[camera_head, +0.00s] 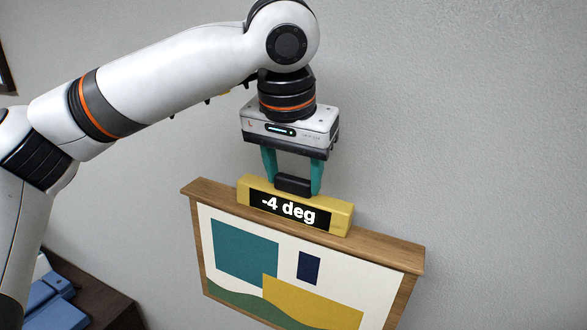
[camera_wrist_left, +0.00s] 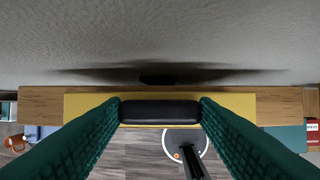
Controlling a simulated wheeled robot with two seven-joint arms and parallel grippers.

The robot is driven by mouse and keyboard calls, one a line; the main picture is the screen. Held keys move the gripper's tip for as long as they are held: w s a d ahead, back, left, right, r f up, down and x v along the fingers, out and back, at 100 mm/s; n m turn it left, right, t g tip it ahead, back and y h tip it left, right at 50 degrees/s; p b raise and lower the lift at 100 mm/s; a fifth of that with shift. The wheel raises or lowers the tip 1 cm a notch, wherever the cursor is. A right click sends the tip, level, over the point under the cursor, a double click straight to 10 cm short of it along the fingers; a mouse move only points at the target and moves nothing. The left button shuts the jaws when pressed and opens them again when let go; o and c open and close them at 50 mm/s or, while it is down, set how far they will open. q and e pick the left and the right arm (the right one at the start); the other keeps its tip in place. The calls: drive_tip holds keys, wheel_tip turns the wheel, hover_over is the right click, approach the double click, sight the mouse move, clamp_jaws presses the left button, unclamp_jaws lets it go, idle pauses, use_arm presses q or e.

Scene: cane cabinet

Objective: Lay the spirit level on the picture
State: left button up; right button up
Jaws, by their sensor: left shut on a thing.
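The yellow spirit level (camera_head: 297,209) has a black handle on top and a display reading "-4 deg". It lies lengthwise along the top edge of the wood-framed picture (camera_head: 316,256) on the wall and appears to touch it; any small gap is not visible. My left gripper (camera_head: 292,186) points down, its green fingers shut on the level's black handle (camera_wrist_left: 160,112). In the left wrist view, the level (camera_wrist_left: 228,101) runs parallel to the frame's top edge (camera_wrist_left: 42,100). The picture's top edge slopes down to the right in the head view. My right gripper is out of view.
The grey wall (camera_head: 470,130) is directly behind the picture. A dark wooden furniture top (camera_head: 112,300) with blue objects (camera_head: 48,302) on it stands at lower left. The wall area right of the picture is clear.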

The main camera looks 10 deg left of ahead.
use_arm(q)
drive_tip(key=o, duration=1.4)
